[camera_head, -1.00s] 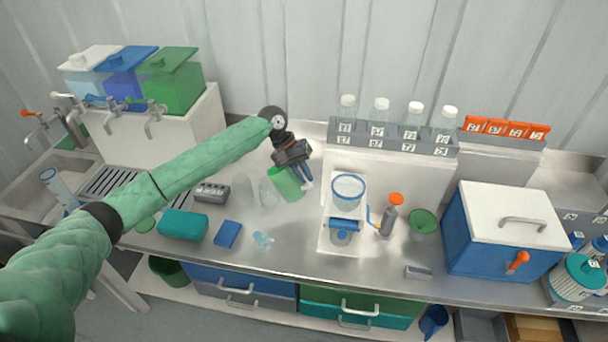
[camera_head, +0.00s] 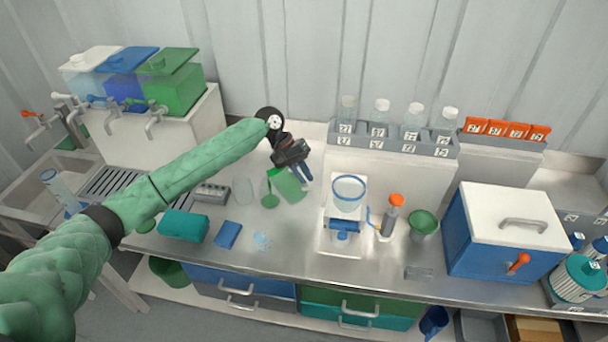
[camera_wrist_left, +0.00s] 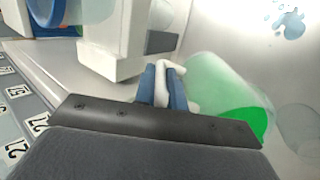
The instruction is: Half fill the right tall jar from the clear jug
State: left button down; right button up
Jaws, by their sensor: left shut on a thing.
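My left gripper (camera_head: 303,178) is shut on the handle of the clear jug (camera_head: 290,186), which holds green liquid and is tipped to the left. In the left wrist view the handle is between the blue fingers (camera_wrist_left: 165,88), and green liquid lies toward the low end of the jug (camera_wrist_left: 225,100). The right tall jar (camera_head: 270,201) stands just left of the jug's mouth, with green in its lower part and a thin green streak above it. Its exact level is hard to read. The left tall jar (camera_head: 243,191) looks clear and empty. My right gripper is out of view.
A pale blue splash (camera_head: 262,241) lies on the counter in front. A grey block (camera_head: 211,192), teal pad (camera_head: 184,226) and blue box (camera_head: 228,234) are to the left. A white stand with a blue-rimmed bowl (camera_head: 348,192) is close on the right.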

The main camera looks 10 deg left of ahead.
pick_arm(q)
jog(key=shift+w+a+r+g+h, duration=0.1)
jog(key=shift+a+r+g+h, duration=0.25)
jog(key=shift+h, duration=0.45)
dwell(0.8)
jog(key=shift+w+a+r+g+h+b, duration=0.15)
jog(key=shift+a+r+h, duration=0.15)
jog(key=shift+h, duration=0.3)
jog(key=shift+w+a+r+g+h+b, duration=0.15)
jog(key=shift+a+h, duration=0.2)
jog(key=shift+h, duration=0.25)
dwell(2.0)
jog(key=shift+s, duration=0.1)
